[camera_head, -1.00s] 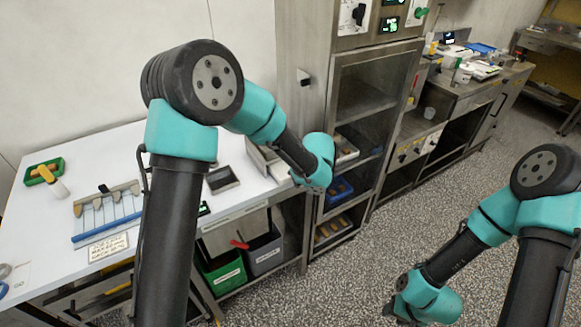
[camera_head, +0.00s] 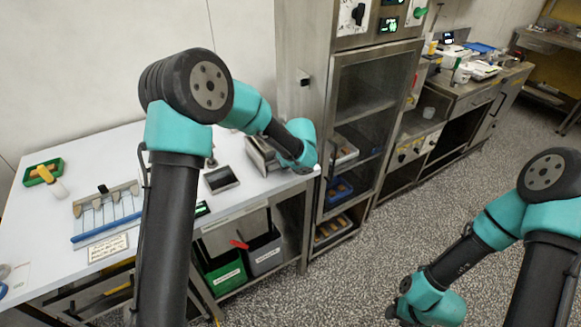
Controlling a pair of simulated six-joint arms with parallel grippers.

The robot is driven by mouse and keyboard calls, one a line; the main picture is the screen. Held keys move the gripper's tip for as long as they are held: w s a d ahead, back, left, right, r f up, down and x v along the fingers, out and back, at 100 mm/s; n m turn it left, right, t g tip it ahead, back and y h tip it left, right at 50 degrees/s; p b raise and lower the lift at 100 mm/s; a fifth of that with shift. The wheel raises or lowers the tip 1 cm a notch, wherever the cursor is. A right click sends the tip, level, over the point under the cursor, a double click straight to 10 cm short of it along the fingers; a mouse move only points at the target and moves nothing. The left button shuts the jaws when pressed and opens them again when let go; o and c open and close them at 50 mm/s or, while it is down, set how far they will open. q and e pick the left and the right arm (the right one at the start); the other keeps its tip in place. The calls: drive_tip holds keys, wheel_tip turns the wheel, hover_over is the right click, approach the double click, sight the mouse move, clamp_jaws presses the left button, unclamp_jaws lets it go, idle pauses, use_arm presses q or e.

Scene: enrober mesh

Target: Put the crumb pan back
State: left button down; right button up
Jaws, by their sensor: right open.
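A shallow, dark-rimmed metal pan (camera_head: 221,179) lies on the white table; I cannot tell for sure that it is the crumb pan. Right of it stands a small metal unit (camera_head: 258,157), partly covered by my left wrist. My left arm reaches over the table, with its wrist at this unit. The left gripper's fingers are hidden behind the wrist, so I cannot see any hold. My right gripper (camera_head: 391,311) is low over the speckled floor, far from the table, small and dark in view. It is open and empty.
The white table (camera_head: 150,150) also bears a green tray (camera_head: 62,170) and a blue-edged rack of spatulas (camera_head: 106,215). Green (camera_head: 226,275) and grey (camera_head: 264,254) bins stand below. A tall glass-doored cabinet (camera_head: 368,100) rises just right of the table.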

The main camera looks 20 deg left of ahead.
use_arm(q)
drive_tip(key=shift+s+d+f, duration=0.1)
drive_tip(key=shift+f, duration=0.25)
drive_tip(key=c, duration=1)
unclamp_jaws()
drive_tip(key=v, duration=1.2)
drive_tip(key=shift+r, duration=0.15)
